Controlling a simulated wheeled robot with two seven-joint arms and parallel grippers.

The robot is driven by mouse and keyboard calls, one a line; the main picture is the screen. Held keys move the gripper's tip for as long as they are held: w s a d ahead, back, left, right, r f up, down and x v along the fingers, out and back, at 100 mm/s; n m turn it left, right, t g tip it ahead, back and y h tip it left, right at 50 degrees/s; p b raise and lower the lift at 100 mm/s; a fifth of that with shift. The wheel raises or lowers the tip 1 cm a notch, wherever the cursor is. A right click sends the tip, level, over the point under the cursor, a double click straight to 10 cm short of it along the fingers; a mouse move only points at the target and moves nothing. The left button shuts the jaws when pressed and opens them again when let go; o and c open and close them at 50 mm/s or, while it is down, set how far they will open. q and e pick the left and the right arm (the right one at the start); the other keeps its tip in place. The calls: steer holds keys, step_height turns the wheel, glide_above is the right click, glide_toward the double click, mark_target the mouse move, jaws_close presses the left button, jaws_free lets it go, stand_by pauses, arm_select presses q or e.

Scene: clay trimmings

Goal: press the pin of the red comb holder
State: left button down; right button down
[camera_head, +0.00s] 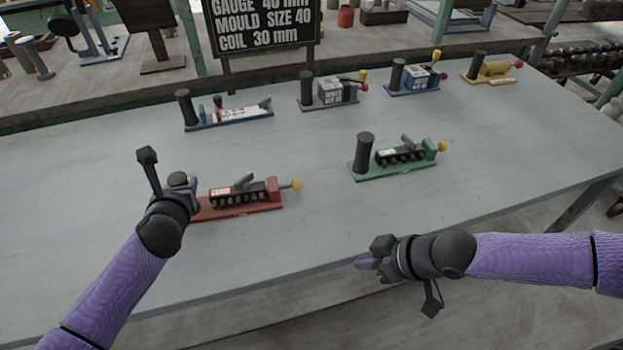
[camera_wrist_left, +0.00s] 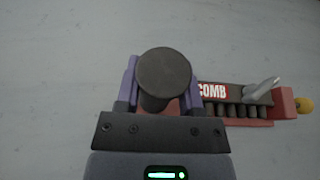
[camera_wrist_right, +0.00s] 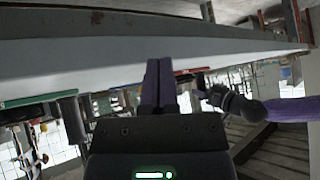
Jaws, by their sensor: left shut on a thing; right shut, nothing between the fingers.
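The red comb holder (camera_head: 237,207) lies on the table at the left in the head view, with a dark comb block, a grey lever and a yellow-tipped pin (camera_head: 291,185) at its right end. It also shows in the left wrist view, with its label (camera_wrist_left: 212,91) and the yellow pin tip (camera_wrist_left: 304,105). My left gripper (camera_head: 186,188) is shut on the holder's dark round post (camera_wrist_left: 163,75) at its left end. My right gripper (camera_head: 366,263) is shut and empty over the table's front edge, to the right of and nearer than the red holder, apart from it.
A green holder (camera_head: 393,168) with a post and yellow knob stands right of the red one. Blue, grey and yellow fixtures (camera_head: 490,70) line the back, below a dark sign (camera_head: 262,25). The table (camera_head: 310,225) between the red holder and my right gripper is clear.

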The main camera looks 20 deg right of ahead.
arm_select(q)
steer(key=shift+f, duration=0.1)
arm_select(e)
steer(key=w+r+m+t+h, duration=0.15)
steer(key=w+r+t, duration=0.25)
steer(key=w+r, duration=0.55)
steer(key=w+r+m+t, duration=0.25)
steer(key=w+r, duration=0.45)
steer(key=r, duration=0.6)
steer(key=w+d+f+m+g+h, duration=0.2)
steer(key=w+d+f+g, duration=0.1)
steer(key=d+f, duration=0.2)
steer(key=s+a+f+g+y, duration=0.1)
steer(key=s+f+g+y, duration=0.2)
steer(key=f, duration=0.4)
steer(key=shift+s+m+g, duration=0.3)
steer(key=shift+s+g, duration=0.45)
steer(key=shift+s, duration=0.25)
steer(key=shift+r, duration=0.1)
